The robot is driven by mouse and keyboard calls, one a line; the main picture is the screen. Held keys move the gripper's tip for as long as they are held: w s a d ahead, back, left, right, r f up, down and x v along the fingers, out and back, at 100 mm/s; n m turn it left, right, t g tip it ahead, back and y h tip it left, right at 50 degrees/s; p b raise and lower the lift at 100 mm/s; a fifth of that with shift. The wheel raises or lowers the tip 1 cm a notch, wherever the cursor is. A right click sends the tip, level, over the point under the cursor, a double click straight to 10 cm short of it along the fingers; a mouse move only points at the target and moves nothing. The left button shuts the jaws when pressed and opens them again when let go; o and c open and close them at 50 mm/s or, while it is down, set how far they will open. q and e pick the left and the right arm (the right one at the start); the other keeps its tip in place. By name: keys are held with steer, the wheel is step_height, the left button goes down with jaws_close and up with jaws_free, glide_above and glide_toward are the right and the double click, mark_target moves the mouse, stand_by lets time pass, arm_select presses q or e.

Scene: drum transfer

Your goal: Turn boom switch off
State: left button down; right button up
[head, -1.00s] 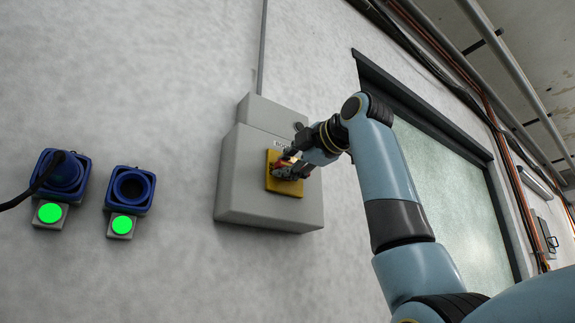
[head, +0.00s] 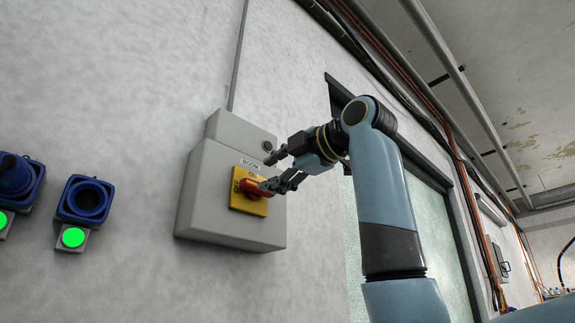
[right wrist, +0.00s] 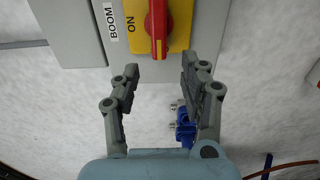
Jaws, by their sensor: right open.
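The boom switch is a red rotary knob (head: 249,188) on a yellow plate (head: 242,203), fixed to a grey wall box (head: 205,195) with a BOOM label (head: 250,163). My right gripper (head: 268,172) is open and empty, just off the box's face to the right of the knob. In the right wrist view the red knob (right wrist: 157,22) shows beyond and between the open fingertips (right wrist: 160,68), apart from them. There the knob stands upright in the picture, with ON printed to its left and a yellow mark at its lower end. My left gripper is not in view.
Two blue sockets (head: 86,199) with green lights (head: 73,237) sit on the wall left of the box. A conduit (head: 238,55) runs up from the box. A dark-framed window (head: 440,235) and pipes lie to the right. The wall below the box is clear.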

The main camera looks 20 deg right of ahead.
steer(key=v, duration=0.5)
stand_by(0.4)
